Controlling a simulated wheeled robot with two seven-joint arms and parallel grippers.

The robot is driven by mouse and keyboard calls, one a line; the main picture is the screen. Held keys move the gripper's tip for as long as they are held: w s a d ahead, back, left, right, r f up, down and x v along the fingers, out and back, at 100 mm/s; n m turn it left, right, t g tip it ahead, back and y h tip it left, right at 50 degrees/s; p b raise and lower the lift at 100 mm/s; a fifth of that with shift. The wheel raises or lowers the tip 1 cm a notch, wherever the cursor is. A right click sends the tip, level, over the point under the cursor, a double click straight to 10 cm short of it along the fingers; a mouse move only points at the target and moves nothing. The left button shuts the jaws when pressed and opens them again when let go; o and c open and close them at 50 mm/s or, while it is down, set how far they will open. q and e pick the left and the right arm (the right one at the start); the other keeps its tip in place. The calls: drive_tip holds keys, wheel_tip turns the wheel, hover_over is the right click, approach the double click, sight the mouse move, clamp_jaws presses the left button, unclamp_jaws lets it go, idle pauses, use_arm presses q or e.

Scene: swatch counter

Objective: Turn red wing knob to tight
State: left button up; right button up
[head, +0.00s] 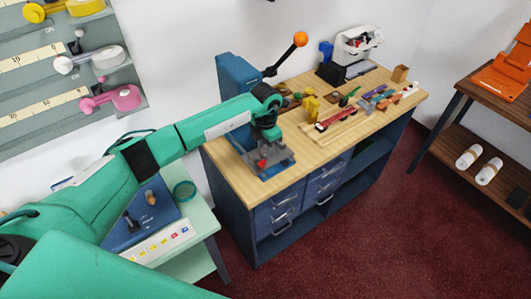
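My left arm reaches in from the left, and my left gripper (264,151) points down right above the knob. The fingers are small and dark here, and partly hide the knob and fixture. I cannot tell whether they touch the knob or how far apart they are. The knob's wing angle and any tight mark are too small to read. My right gripper is out of view.
A blue press (236,77) with an orange-ball lever (300,39) stands just behind. Small tools and a red-and-wood piece (336,122) lie on the worktop (398,101) to the right. A blue box (140,219) sits on a lower pale table below my arm.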

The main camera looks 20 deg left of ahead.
sight(262, 164)
use_arm(q)
drive_tip(key=shift+f+p, duration=0.65)
drive_tip(key=shift+f, duration=2.15)
clamp_jaws()
